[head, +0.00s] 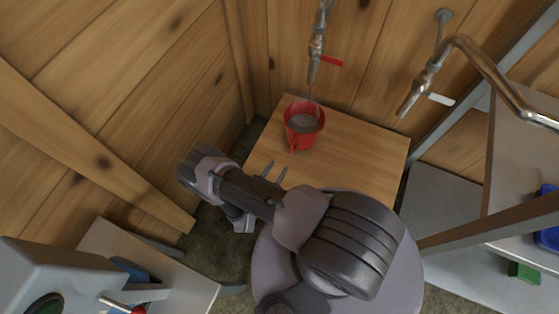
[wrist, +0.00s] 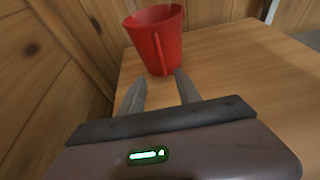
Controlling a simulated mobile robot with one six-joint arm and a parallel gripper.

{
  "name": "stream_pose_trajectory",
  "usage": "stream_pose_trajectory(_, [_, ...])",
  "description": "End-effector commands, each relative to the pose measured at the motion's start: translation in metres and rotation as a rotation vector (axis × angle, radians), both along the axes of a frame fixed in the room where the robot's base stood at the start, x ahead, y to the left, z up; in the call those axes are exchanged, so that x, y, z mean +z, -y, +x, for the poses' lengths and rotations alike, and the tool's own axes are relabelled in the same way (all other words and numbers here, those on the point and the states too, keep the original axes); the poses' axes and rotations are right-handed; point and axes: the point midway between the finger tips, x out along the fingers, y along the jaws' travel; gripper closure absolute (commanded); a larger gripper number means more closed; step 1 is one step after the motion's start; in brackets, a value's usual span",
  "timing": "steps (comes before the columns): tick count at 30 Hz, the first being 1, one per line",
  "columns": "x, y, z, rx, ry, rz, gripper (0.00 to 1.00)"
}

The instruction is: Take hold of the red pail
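The red pail (head: 304,133) stands upright on a small wooden table (head: 365,150), below a tap with a red lever. It holds something greyish, and a thin stream seems to run into it from the tap. In the wrist view the pail (wrist: 153,45) is just beyond my fingertips, with its upright handle facing me. My gripper (head: 274,168) is at the near left edge of the table, short of the pail. In the wrist view my gripper (wrist: 160,85) has its two fingers apart with nothing between them.
The tap with the red lever (head: 317,55) hangs over the pail. A second tap with a white lever (head: 422,90) sits to the right on a copper pipe. Wooden walls (head: 150,60) close in at the left and back. The table's right side is bare.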

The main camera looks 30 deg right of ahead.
Motion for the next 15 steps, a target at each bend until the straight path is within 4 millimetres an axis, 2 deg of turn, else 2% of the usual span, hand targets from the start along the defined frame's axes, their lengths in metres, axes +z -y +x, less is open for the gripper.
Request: stream_pose_trajectory(15, [-0.041,0.083,0.058,-0.008,0.002,0.000,0.60])
